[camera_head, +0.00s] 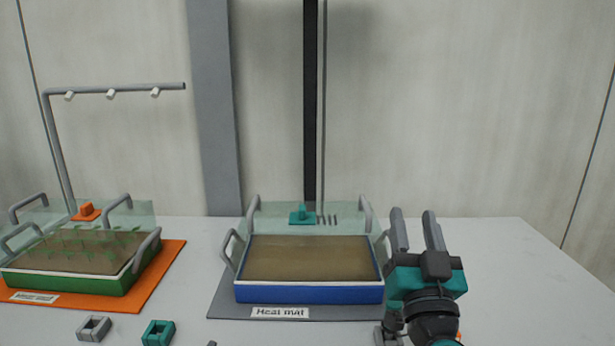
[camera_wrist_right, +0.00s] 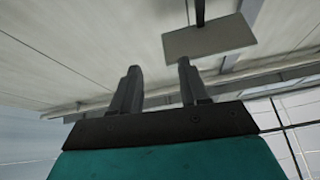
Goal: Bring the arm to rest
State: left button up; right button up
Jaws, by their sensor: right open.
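My right gripper (camera_head: 415,228) shows at the lower right of the head view. It points up, with its two grey fingers apart and nothing between them. It is to the right of the blue tray of soil and overlaps the tray's right side in the picture. In the right wrist view its fingers (camera_wrist_right: 157,88) are also apart, with only the wall and ceiling area behind them. My left gripper does not show in either view.
A blue tray (camera_head: 310,294) stands on a grey heat mat (camera_head: 225,296). A green tray (camera_head: 90,285) with seedlings stands on an orange mat (camera_head: 172,262) at left. A grey block (camera_head: 94,328) and a teal block (camera_head: 158,333) lie in front. The table's right side is clear.

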jog(key=s+a+f+n+g+y+p, duration=0.1)
jog(key=s+a+f+n+g+y, duration=0.25)
jog(key=f, duration=0.55)
jog(key=s+f+n+g+y+p, duration=0.2)
jog(key=s+f+n+g+y, duration=0.15)
jog(key=s+f, duration=0.45)
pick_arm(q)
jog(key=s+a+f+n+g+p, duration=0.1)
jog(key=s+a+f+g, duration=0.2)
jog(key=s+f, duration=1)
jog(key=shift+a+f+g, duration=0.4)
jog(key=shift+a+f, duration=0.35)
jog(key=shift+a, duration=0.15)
pick_arm(e)
jog(key=s+d+f+m+g+h, duration=0.1)
jog(key=s+d+f+g+h, duration=0.1)
jog(key=s+f, duration=0.3)
jog(key=s+d+f+m+g+h, duration=0.1)
jog(key=s+d+f+g, duration=0.2)
jog(key=f, duration=0.8)
jog(key=shift+s+d+f+g+h, duration=0.2)
jog(key=shift+s+g+h, duration=0.25)
jog(key=shift+s, duration=0.45)
